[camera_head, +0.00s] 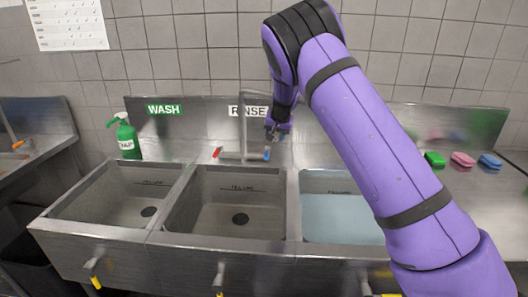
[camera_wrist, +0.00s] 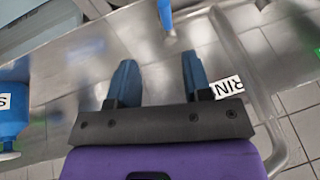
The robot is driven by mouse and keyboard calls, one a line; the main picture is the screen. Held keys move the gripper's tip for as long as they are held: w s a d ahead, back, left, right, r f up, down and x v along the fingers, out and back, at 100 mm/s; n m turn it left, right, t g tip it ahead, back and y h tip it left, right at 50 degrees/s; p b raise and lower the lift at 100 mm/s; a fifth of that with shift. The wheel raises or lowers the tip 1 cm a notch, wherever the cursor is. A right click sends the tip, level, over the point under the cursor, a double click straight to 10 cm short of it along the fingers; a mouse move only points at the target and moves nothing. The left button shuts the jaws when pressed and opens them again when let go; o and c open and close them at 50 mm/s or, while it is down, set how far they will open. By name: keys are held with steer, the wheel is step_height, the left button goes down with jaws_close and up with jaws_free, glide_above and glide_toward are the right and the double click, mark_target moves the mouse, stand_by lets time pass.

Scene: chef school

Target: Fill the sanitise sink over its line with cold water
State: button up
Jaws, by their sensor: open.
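The sanitise sink (camera_head: 340,222) is taken to be the right-hand basin; its label is hidden behind my arm. It holds pale blue water, with the surface close to the fill-line mark (camera_head: 341,193); I cannot tell whether it is over the line. My gripper (camera_head: 278,128) is open and empty just above the blue lever. In the wrist view, my open fingers (camera_wrist: 158,60) point at the blue lever (camera_wrist: 165,14), which lies beyond their tips.
The wash (camera_head: 110,205) and rinse (camera_head: 225,210) basins look empty. A green bottle (camera_head: 125,138) stands at the back left; a blue bottle (camera_wrist: 10,110) shows in the wrist view. The tap's pipe (camera_wrist: 262,100) is beside my gripper. Sponges (camera_head: 462,159) lie on the right.

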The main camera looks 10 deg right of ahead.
mark_target(267, 154)
steer(key=x, duration=0.8)
steer(key=w+x, duration=0.1)
steer(key=x, duration=0.4)
steer(key=shift+a+r, duration=0.2)
steer(key=shift+a, duration=0.05)
jaws_close()
